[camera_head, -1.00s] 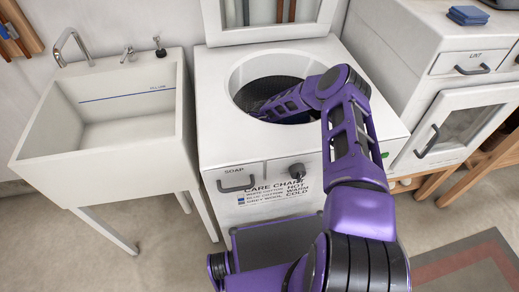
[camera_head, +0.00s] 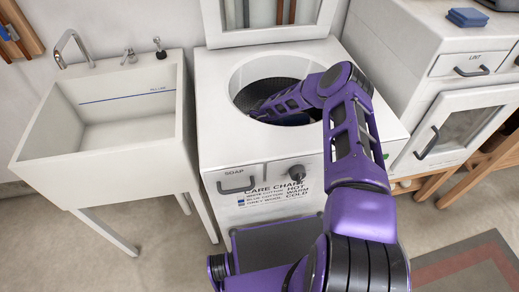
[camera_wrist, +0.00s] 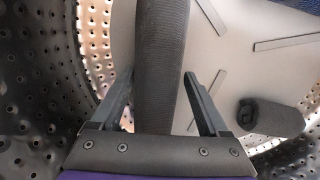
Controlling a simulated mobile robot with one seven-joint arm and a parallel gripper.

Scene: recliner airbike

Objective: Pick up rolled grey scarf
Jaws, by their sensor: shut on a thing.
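In the wrist view, a long grey roll with a ribbed, knit-like surface (camera_wrist: 162,55), which looks like the rolled grey scarf, runs from the top edge down between my fingers. My gripper (camera_wrist: 160,80) is shut on it, one finger on each side. Its near end is hidden behind the gripper body, and its far end is out of the picture. In the head view my arm reaches into the drum of the white washer (camera_head: 222,140). The gripper's fingers and the roll are hidden there.
A shorter dark grey roll (camera_wrist: 270,117) lies at the right in the drum. Perforated drum walls (camera_wrist: 35,70) are close on the left. The pale drum floor (camera_wrist: 235,60) has raised bars. Blue cloth shows at the top right corner. A sink (camera_head: 105,110) stands left of the washer.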

